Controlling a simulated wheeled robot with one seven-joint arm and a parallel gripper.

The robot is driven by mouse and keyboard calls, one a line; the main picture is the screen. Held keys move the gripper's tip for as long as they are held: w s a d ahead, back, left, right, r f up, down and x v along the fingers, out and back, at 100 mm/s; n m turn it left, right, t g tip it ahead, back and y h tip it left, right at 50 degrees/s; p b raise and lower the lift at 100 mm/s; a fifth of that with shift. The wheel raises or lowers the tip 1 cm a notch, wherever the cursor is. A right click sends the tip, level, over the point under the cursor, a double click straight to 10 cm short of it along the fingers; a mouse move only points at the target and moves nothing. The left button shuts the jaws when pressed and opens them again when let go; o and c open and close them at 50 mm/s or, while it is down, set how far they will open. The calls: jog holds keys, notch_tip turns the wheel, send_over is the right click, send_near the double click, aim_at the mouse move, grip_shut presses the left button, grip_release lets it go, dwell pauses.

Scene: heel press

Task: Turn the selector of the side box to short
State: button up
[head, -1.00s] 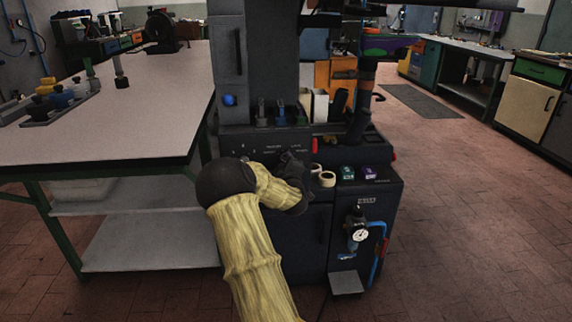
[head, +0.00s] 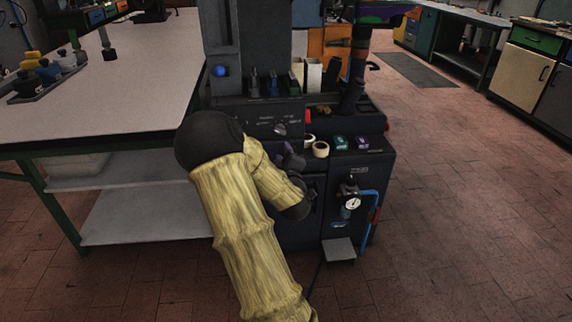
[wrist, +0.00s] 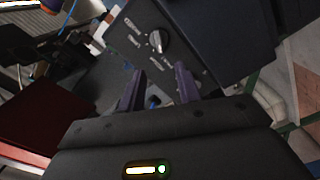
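The side box (head: 248,118) has a dark sloped panel with a round grey selector knob (head: 281,130) and small white labels around it. The wrist view shows the knob (wrist: 159,41) beyond my fingertips, with a pale pointer mark on it. The labels are too small to read, so I cannot tell which one it points at. My gripper (head: 291,158) is below and in front of the panel, apart from the knob. In the wrist view its two fingers (wrist: 159,84) stand apart with nothing held between them.
A cream tape roll (head: 320,149) and green and purple items (head: 350,142) lie on the ledge right of my gripper. A pressure gauge (head: 353,203) with a blue hose is below. A grey-topped workbench (head: 120,110) stands at left.

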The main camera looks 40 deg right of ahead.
jog(key=v, duration=0.5)
dwell(0.5)
jog(key=s+a+f+m+g+y, duration=0.1)
jog(key=a+f+m+g+y, duration=0.25)
jog(key=a, duration=0.45)
jog(key=s+a+f+m+g+y, duration=0.2)
jog(key=a+f+g+y, duration=0.15)
jog(key=a, duration=0.45)
jog(key=s+a+r+g+y, duration=0.1)
jog(key=s+a+g+y, duration=0.35)
jog(key=s+a, duration=0.85)
notch_tip(320, 180, up, 33)
jog(key=w+g+h+p, duration=0.1)
jog(key=h+p, duration=0.1)
jog(key=p, duration=3.1)
jog(key=shift+a+r, duration=0.2)
